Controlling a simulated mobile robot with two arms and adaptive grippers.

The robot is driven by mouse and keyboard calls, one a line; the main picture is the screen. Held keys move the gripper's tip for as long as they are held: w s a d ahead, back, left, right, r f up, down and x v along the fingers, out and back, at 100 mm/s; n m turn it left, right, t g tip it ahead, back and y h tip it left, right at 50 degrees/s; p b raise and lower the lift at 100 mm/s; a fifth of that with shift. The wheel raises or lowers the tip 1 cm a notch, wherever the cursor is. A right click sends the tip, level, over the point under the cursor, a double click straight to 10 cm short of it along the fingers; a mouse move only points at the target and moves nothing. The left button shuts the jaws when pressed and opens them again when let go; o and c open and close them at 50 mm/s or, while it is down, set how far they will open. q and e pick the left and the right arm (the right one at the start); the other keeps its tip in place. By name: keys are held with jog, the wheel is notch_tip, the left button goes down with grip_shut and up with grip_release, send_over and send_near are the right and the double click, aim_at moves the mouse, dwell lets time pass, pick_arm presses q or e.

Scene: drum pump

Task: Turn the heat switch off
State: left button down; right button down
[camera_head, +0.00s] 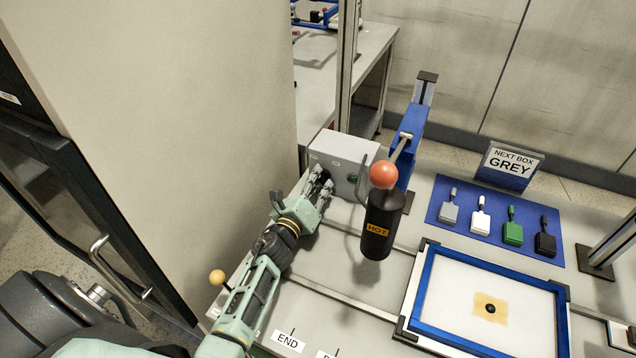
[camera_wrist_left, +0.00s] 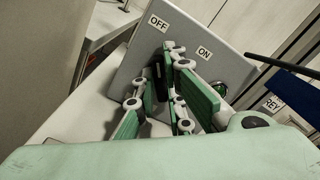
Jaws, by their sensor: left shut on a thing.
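The grey switch box (camera_head: 345,155) stands at the back left of the bench; its face (camera_wrist_left: 186,45) fills the middle of the left wrist view. It bears an OFF label (camera_wrist_left: 158,22) on the left and an ON label (camera_wrist_left: 204,53) on the right. A dark switch lever (camera_wrist_left: 157,70) shows between the fingers, nearer the OFF side. My left gripper (camera_head: 322,187) is at the box front; in the left wrist view its fingers (camera_wrist_left: 160,92) are shut on the lever and partly hide it. In the head view the fingers hide the lever. My right gripper is not in view.
A green round button (camera_wrist_left: 219,88) sits right of the fingers. A black cylinder marked HOT (camera_head: 382,225) and a red ball (camera_head: 383,174) are close right of my left gripper. A blue-framed tray (camera_head: 416,290) and a blue mat (camera_head: 545,251) with several tags lie further right.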

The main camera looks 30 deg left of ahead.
pick_arm(q)
jog(key=shift+n, duration=0.6)
jog(key=c, duration=1.8)
grip_release()
jog(key=shift+s+f, duration=0.1)
jog(key=shift+s, duration=0.05)
jog(key=s, duration=0.7)
jog(key=shift+s+d, duration=0.15)
jog(key=shift+d, duration=0.05)
